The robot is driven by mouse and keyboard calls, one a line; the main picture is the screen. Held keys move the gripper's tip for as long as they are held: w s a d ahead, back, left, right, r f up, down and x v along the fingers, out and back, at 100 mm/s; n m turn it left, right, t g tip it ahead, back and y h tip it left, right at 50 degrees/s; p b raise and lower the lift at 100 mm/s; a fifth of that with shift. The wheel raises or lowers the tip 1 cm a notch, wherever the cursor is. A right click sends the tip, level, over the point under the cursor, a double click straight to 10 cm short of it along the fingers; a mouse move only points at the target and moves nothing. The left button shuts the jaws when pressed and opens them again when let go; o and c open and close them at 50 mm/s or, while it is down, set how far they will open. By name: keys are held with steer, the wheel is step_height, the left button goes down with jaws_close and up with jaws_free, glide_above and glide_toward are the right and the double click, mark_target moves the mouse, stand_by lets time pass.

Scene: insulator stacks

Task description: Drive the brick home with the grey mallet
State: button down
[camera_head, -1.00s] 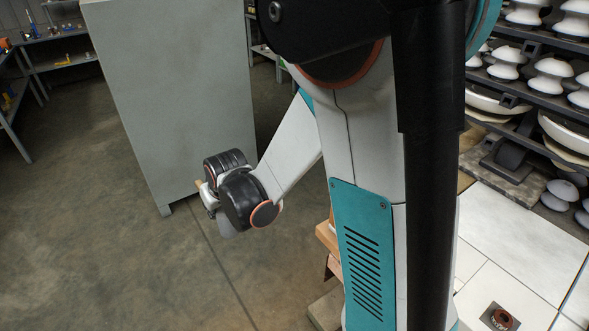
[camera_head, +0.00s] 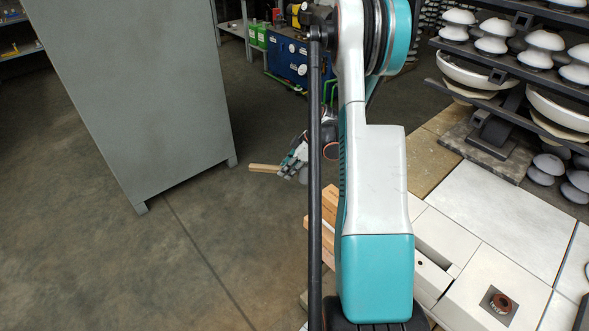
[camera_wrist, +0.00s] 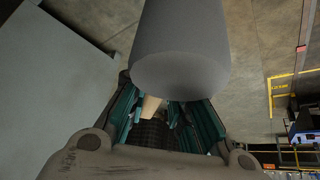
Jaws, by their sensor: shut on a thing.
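My gripper (camera_head: 293,157) is shut on the handle of the grey mallet, out over the floor beyond the blocks. The mallet's pale wooden handle (camera_head: 264,168) sticks out to the left in the head view. In the wrist view the grey cylindrical mallet head (camera_wrist: 180,50) fills the upper middle, and a short piece of handle shows between the teal fingers (camera_wrist: 160,125). A white brick (camera_head: 428,274) sits among white blocks right of my arm; its left part is hidden by my arm. I cannot tell how far it stands out.
Tan blocks (camera_head: 329,202) are stacked left of my arm, partly hidden. Racks of white insulators (camera_head: 500,40) stand at upper right. A grey cabinet (camera_head: 130,90) stands at left. The floor between is clear.

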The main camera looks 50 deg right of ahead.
mark_target(301, 182)
steer(key=shift+s+d+f, duration=0.15)
steer(key=shift+s+d, duration=0.15)
steer(key=shift+d, duration=0.2)
steer(key=shift+s+d+f, duration=0.15)
steer(key=shift+s+d, duration=0.15)
steer(key=shift+d, duration=0.15)
steer(key=shift+f+n, duration=0.2)
steer(key=shift+n, duration=0.1)
step_height(301, 182, down, 8)
steer(key=s+b, duration=0.3)
steer(key=b, duration=0.1)
steer(key=shift+a+f+b, duration=0.15)
steer(key=shift+f+b, duration=0.1)
steer(key=shift+b, duration=0.1)
steer(key=shift+s+a, duration=0.15)
steer(key=shift+s, duration=1.6)
stand_by(1.0)
steer(key=shift+w, duration=0.15)
steer(key=shift+w+r+p, duration=0.45)
steer(key=shift+r+p, duration=0.25)
steer(key=shift+r, duration=0.65)
steer(key=shift+w+r+p, duration=0.5)
steer(key=shift+r+p, duration=0.15)
steer(key=shift+r, duration=0.65)
steer(key=shift+w+r+p, duration=0.45)
steer(key=shift+r+p, duration=0.25)
steer(key=shift+r, duration=0.65)
